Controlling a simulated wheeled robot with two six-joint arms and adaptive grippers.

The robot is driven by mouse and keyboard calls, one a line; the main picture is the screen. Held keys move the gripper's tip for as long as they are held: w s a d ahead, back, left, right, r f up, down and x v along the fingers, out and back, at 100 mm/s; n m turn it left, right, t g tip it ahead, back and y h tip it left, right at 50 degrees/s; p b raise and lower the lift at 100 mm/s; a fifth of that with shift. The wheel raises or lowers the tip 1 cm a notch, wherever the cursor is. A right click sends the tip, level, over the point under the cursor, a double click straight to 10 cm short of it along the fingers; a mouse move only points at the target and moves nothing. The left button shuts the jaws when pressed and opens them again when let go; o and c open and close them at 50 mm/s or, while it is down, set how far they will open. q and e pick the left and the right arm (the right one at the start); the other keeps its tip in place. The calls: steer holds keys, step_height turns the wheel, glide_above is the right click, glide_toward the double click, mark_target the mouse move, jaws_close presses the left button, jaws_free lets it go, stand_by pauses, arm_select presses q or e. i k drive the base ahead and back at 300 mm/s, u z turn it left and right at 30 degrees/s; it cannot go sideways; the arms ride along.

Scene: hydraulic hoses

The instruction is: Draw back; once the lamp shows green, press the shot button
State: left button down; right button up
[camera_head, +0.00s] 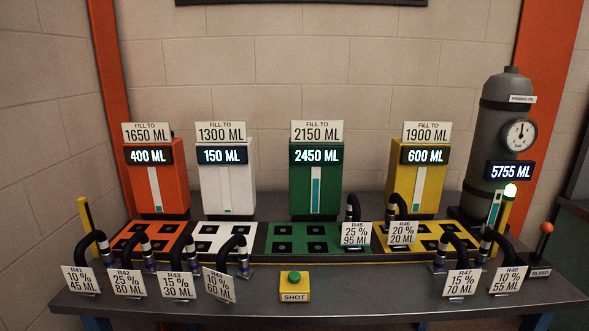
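The shot button (294,276) is a green cap on a yellow box labelled SHOT, at the front middle of the bench. Nothing covers it. A lamp (510,190) glows on the right yellow post; it looks pale and washed out, with a faint green tint I cannot be sure of. Neither of my grippers is in view. Orange (160,190), white (227,190), green (315,190) and yellow (423,188) tanks read 400, 150, 2450 and 600 ML. Their signs say fill to 1650, 1300, 2150 and 1900 ML.
Black hoses with labels R41 to R48 stand along the bench (370,300); hose R45 (354,208) is by the green pad, hose R46 (396,205) by the yellow pad. A grey cylinder (500,130) reads 5755 ML. A red-knobbed BLEED lever (546,228) stands right.

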mark_target(293, 277)
steer(key=k, duration=0.5)
steer(key=z, duration=1.65)
steer(key=i, duration=0.95)
steer(key=u, duration=1)
